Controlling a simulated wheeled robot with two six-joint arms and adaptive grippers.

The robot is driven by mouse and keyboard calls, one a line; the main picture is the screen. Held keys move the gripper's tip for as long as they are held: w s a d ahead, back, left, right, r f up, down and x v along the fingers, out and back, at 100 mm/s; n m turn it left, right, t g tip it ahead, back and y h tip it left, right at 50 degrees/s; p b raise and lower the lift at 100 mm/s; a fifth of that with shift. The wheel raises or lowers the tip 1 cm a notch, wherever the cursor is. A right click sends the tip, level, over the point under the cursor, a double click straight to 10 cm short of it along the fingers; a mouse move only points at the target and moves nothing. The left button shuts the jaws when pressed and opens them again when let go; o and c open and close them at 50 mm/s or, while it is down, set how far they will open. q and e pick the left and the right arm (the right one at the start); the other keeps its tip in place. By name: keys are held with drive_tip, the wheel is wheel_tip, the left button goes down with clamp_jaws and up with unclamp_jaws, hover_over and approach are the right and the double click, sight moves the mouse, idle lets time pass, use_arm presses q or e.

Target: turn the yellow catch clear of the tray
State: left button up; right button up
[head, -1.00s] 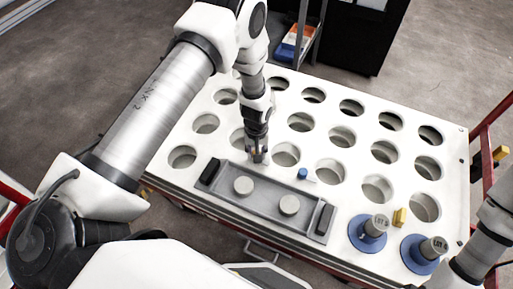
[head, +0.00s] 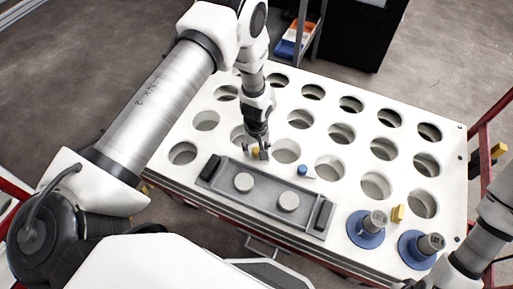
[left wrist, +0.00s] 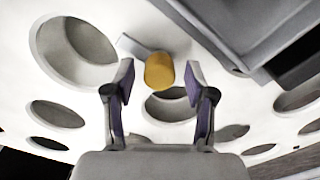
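The yellow catch (head: 256,152) is on the white table top, by the far long side of the grey tray (head: 222,189). In the left wrist view its yellow knob (left wrist: 160,71) is rounded, and a pale bar runs from it to the upper left, apart from the tray edge (left wrist: 205,35). My left gripper (head: 257,154) is above the catch, pointing down. Its two fingers (left wrist: 160,92) are spread on either side of the knob, with gaps showing. The tray holds two pale round pieces. My right gripper is out of view; only part of that arm shows.
A blue knob (head: 302,170) is beside the tray's far side. Two blue-based cylinders (head: 366,230) and a yellow block (head: 397,214) stand at the right. The table top (head: 232,128) has several round holes. Red rails flank the table.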

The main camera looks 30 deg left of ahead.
sight(256, 150)
use_arm(q)
drive_tip(key=shift+r, duration=0.1)
wheel_tip(256, 150, up, 12)
idle(0.5)
idle(0.4)
